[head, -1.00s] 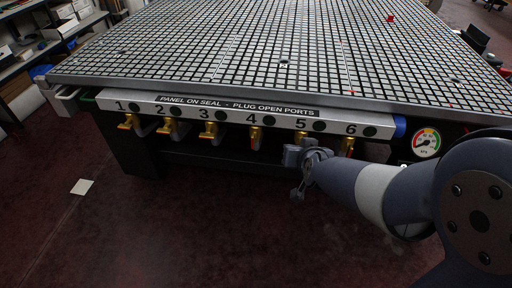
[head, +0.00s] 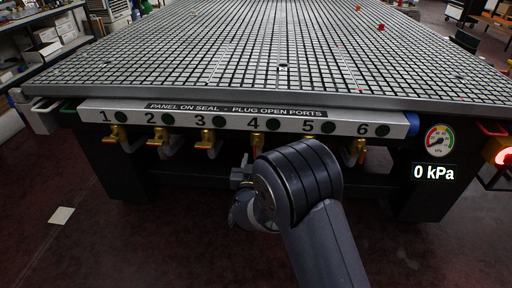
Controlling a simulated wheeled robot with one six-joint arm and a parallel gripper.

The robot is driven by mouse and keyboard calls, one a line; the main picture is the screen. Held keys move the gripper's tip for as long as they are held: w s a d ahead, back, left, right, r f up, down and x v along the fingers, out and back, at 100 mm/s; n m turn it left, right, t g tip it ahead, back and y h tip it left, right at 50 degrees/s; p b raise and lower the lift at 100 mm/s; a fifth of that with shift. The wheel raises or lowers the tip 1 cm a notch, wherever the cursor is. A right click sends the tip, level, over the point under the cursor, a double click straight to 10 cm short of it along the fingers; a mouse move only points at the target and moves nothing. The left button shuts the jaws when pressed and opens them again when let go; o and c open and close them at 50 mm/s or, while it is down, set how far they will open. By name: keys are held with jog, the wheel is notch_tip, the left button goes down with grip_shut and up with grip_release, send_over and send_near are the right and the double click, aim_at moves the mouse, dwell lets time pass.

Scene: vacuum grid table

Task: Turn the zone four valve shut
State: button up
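The zone four valve (head: 257,142) is a small brass fitting with an orange handle under the number 4 on the white strip. Its handle seems to hang downward, and its lower end is near my arm and partly hidden. My gripper (head: 240,175) is below and slightly left of this valve, in front of the dark space under the table. My wrist hides most of it, so its opening and any contact with the valve do not show.
Valves one (head: 119,138), two (head: 160,140), three (head: 208,142) and six (head: 361,150) line the strip (head: 185,117); my arm partly covers valve five. A gauge (head: 439,140) sits at right above a "0 kPa" readout (head: 434,173). The floor at left is mostly clear.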

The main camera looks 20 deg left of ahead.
aim_at(255, 147)
jog(key=x, duration=0.8)
jog(key=shift+b, duration=0.4)
jog(key=shift+c, duration=0.3)
grip_shut()
